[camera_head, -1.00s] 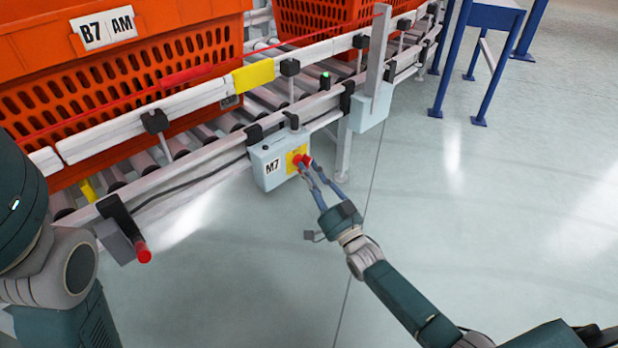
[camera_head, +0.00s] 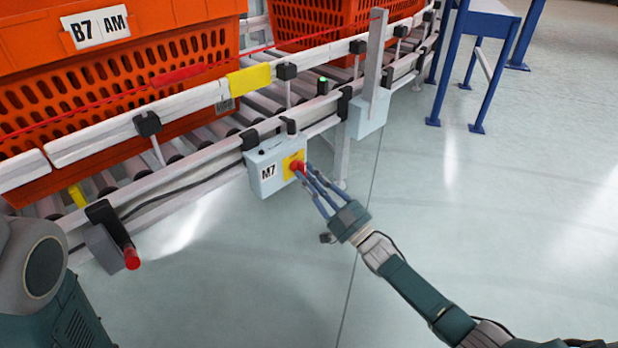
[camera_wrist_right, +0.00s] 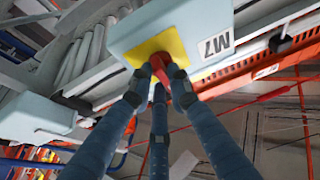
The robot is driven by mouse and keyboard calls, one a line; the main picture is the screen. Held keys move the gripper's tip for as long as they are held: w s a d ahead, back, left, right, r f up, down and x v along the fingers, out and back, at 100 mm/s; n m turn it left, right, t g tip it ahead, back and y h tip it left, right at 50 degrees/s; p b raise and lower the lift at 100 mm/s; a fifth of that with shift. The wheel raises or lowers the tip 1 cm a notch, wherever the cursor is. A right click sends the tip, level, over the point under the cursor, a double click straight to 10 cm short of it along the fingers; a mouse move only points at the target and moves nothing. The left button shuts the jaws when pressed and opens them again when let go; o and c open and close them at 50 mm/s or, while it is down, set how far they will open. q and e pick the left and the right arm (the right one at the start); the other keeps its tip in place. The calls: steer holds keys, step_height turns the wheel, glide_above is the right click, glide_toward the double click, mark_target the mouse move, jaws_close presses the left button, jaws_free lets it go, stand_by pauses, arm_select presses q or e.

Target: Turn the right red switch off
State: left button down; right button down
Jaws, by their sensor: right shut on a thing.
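The right red switch (camera_head: 297,165) is a red knob on the yellow plate (camera_head: 290,172) of the light-blue M7 box (camera_head: 266,177), which is fixed to the conveyor's side rail. My right gripper (camera_head: 306,174) reaches it from the lower right, its fingers shut around the knob. In the right wrist view the blue fingers close on the red switch (camera_wrist_right: 158,68) in front of the yellow plate (camera_wrist_right: 147,45), partly hiding it. Another red knob (camera_head: 132,259) sits on a grey bracket at lower left. The left gripper is out of view.
An orange tote labelled B7/AM (camera_head: 120,65) and a second orange tote (camera_head: 335,25) stand on the roller conveyor (camera_head: 190,147). A grey-blue box with a post (camera_head: 368,117) is just right of the M7 box. A blue stand (camera_head: 485,65) is at upper right. The floor in front is clear.

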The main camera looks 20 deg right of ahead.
steer(key=shift+w+r, duration=0.1)
steer(key=shift+r, duration=0.4)
steer(key=c, duration=1.7)
jaws_free()
steer(key=shift+o, duration=0.2)
steer(key=shift+f, duration=0.15)
steer(key=shift+f, duration=0.15)
steer(key=v, duration=1.2)
